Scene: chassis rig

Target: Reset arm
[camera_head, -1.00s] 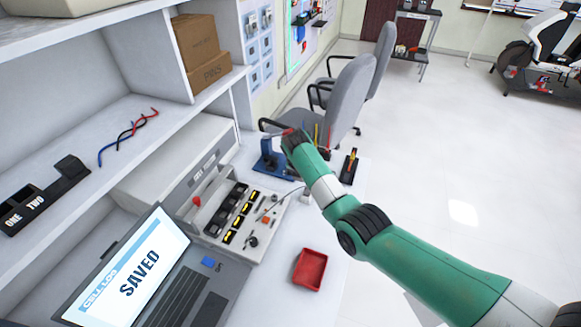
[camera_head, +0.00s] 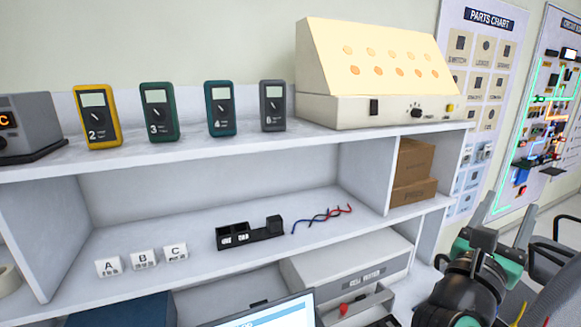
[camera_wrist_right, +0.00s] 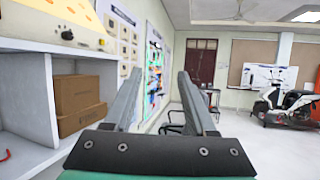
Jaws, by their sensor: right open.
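My right gripper (camera_head: 503,226) is at the lower right of the head view, raised beside the right end of the shelf unit. Its two grey fingers point up and stand apart with nothing between them. In the right wrist view the same open fingers (camera_wrist_right: 157,98) rise from a dark bracket, with only the far room seen between them. The right arm's dark wrist and green link show below the fingers. My left gripper is in neither view.
The shelf unit (camera_head: 345,162) fills the middle, with several multimeters and a lit panel box (camera_head: 370,75) on top. Cardboard boxes (camera_head: 412,172) sit in its right bay, near my right gripper. A laptop (camera_head: 265,312) and a cell tester (camera_head: 350,265) are below. Open floor lies right (camera_wrist_right: 265,150).

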